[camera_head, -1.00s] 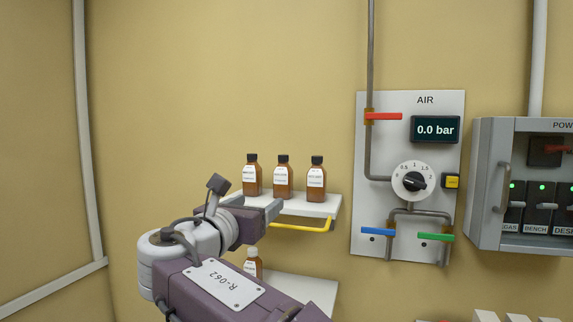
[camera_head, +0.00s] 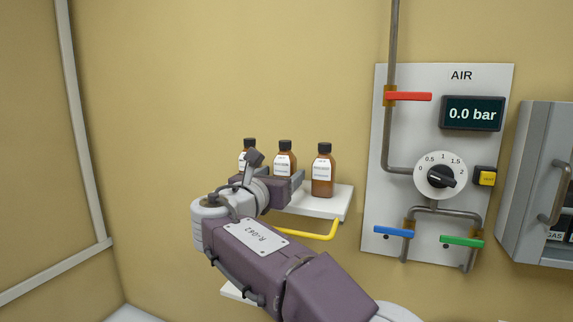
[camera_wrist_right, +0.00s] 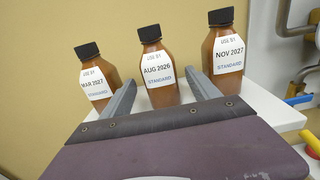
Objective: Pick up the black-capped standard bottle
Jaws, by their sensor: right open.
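Three brown bottles with black caps stand upright in a row on a white upper shelf (camera_head: 325,207). In the right wrist view their labels read STANDARD: the left bottle (camera_wrist_right: 96,76) MAR 2027, the middle bottle (camera_wrist_right: 158,68) AUG 2026, the right bottle (camera_wrist_right: 226,58) NOV 2027. My right gripper (camera_head: 280,182) is open and empty in front of the shelf. In the right wrist view its two fingers point at the middle bottle, which shows between them. In the head view the gripper partly hides the left bottle (camera_head: 250,144) and the middle bottle. My left gripper is not in view.
A yellow rail (camera_head: 312,235) runs below the shelf's front. A lower white shelf (camera_head: 240,293) is mostly hidden by my right arm. Right of the shelf is the AIR panel (camera_head: 440,90) with coloured levers, a dial and a 0.0 bar display. A grey cabinet (camera_head: 545,190) is farther right.

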